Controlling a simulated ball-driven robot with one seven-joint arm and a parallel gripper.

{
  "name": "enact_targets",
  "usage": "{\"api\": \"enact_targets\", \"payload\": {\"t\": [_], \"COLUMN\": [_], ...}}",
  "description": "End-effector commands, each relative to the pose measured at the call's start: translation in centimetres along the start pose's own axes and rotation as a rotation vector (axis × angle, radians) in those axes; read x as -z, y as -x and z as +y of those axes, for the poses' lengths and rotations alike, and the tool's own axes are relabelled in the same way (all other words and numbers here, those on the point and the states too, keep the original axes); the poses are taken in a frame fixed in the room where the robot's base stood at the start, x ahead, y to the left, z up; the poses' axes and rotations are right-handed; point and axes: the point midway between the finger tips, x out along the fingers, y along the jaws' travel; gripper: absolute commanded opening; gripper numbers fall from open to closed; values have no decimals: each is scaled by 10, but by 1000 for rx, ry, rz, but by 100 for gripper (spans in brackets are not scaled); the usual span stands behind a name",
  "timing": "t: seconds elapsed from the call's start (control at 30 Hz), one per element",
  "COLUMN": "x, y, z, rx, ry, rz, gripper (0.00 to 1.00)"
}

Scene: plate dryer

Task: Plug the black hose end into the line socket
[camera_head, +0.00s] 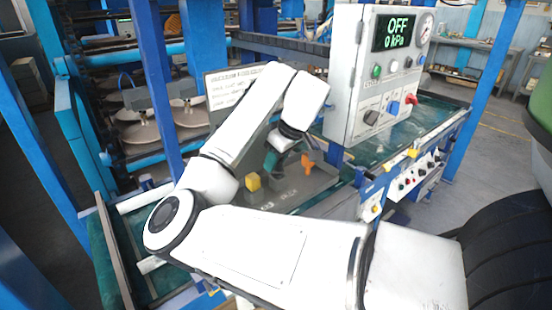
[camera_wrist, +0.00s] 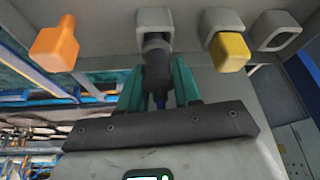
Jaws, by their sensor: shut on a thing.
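My gripper (camera_wrist: 157,82) has green fingers shut on the black hose end (camera_wrist: 155,52). No label shows on this socket. In the head view my gripper (camera_head: 274,158) is partly hidden by my arm, low over a grey panel (camera_head: 290,192); the hose end cannot be made out there.
An orange fitting (camera_wrist: 54,44) is left of the hose end. A yellow plug (camera_wrist: 230,52) covers a socket to its right, beside an open grey socket (camera_wrist: 275,31). In the head view, a white control box (camera_head: 372,80) reading OFF, 0 kPa stands close to the right of my wrist.

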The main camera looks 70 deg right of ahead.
Motion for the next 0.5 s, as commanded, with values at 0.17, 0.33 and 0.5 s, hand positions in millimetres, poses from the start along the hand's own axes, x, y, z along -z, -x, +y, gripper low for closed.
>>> {"api": "enact_targets", "payload": {"t": [0.17,0.33,0.5], "x": [-1,-2,-2], "y": [-2,-4,-6], "z": [0,0,0], "rx": [0,0,0], "ry": [0,0,0], "rz": [-1,0,1], "gripper": [3,3,3]}}
